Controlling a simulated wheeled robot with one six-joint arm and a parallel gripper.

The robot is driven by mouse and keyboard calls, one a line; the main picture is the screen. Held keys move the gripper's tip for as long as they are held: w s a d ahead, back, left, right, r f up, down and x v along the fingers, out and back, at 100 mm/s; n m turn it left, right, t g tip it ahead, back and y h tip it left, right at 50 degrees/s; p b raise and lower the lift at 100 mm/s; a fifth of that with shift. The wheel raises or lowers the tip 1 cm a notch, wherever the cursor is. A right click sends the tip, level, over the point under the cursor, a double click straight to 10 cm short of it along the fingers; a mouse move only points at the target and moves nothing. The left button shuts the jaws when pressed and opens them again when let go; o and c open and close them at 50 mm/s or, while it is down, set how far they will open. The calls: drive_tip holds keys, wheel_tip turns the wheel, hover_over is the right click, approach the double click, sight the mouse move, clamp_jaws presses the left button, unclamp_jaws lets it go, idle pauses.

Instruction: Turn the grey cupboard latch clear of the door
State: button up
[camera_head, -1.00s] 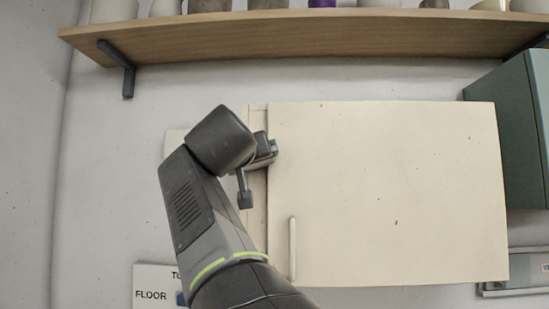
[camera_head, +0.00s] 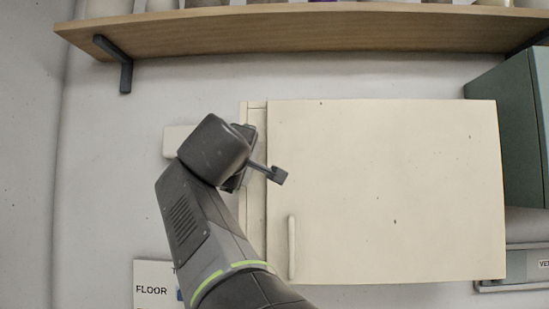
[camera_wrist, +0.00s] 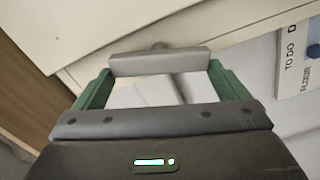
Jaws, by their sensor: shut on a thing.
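The cream cupboard door (camera_head: 385,190) is shut, with its pale handle (camera_head: 291,248) low on its left side. My gripper (camera_head: 240,160) is at the frame strip left of the door; my own wrist hides its fingertips and the latch in the head view. In the wrist view my gripper (camera_wrist: 160,74) has its green fingers at both ends of the grey latch bar (camera_wrist: 180,61) and is shut on it. A small round knob shows behind the bar's middle. The bar appears in front of the frame beside the door edge; its exact clearance cannot be told.
A wooden shelf (camera_head: 300,32) runs above the cupboard. A teal cabinet (camera_head: 515,115) stands close on the right. A sign (camera_head: 153,285) with "FLOOR" is on the wall at lower left. Bare wall (camera_head: 110,180) lies left of my arm.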

drive_tip(key=shift+f+n, duration=0.15)
drive_tip(key=shift+n, duration=1.55)
drive_tip(key=o, duration=0.6)
drive_tip(key=shift+a, duration=0.1)
drive_tip(key=s+b, duration=0.4)
drive_tip(key=s, duration=1)
drive_tip(key=shift+w, duration=0.2)
drive_tip(key=shift+w+p, duration=2)
drive_tip(key=shift+w, duration=4.6)
